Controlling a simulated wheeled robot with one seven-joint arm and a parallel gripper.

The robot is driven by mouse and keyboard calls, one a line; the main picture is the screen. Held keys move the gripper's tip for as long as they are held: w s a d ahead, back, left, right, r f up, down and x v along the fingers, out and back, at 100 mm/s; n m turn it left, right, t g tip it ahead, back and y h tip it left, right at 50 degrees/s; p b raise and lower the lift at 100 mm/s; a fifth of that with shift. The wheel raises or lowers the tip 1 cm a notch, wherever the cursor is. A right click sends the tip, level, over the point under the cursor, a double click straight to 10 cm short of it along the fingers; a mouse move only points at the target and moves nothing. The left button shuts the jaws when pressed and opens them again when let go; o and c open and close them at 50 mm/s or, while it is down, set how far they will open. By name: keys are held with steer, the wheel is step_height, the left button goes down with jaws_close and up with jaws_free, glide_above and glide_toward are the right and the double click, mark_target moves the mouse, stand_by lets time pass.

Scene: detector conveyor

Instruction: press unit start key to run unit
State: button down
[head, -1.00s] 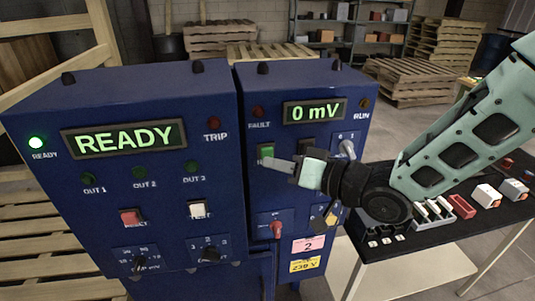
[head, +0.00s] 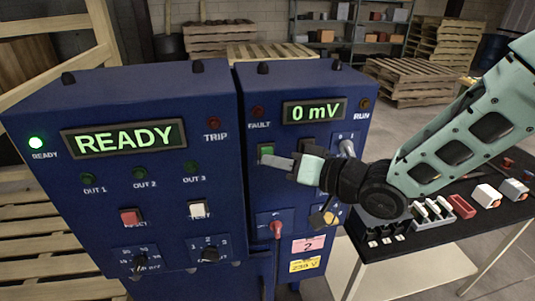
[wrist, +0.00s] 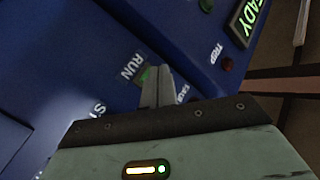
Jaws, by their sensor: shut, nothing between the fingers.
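The blue unit (head: 262,185) on the right has a display (head: 314,111) reading "0 mV" and dark FAULT (head: 257,112) and RUN (head: 364,104) lamps. A green key (head: 266,149) sits on its front below the FAULT lamp. In the wrist view a green key (wrist: 145,74) shows beside a "RUN" label, partly hidden by my fingers. My gripper (head: 264,158) is shut and empty, its fingertips just below the green key in the head view. In the wrist view the fingertips (wrist: 157,68) overlap the key's edge. I cannot tell whether they touch it.
A red-handled switch (head: 277,228) sits below my gripper. A black-topped table (head: 470,232) with small parts stands right.

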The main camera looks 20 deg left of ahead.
steer(key=shift+w+a, duration=0.3)
steer(key=shift+w, duration=0.15)
stand_by(0.6)
steer(key=shift+s+d, duration=0.5)
steer(key=shift+s, duration=0.3)
steer(key=s+d, duration=0.1)
steer(key=s+b, duration=0.1)
steer(key=s, duration=0.1)
steer(key=s+d, duration=0.1)
steer(key=shift+s+d, duration=0.15)
steer(key=shift+d, duration=0.15)
stand_by(0.9)
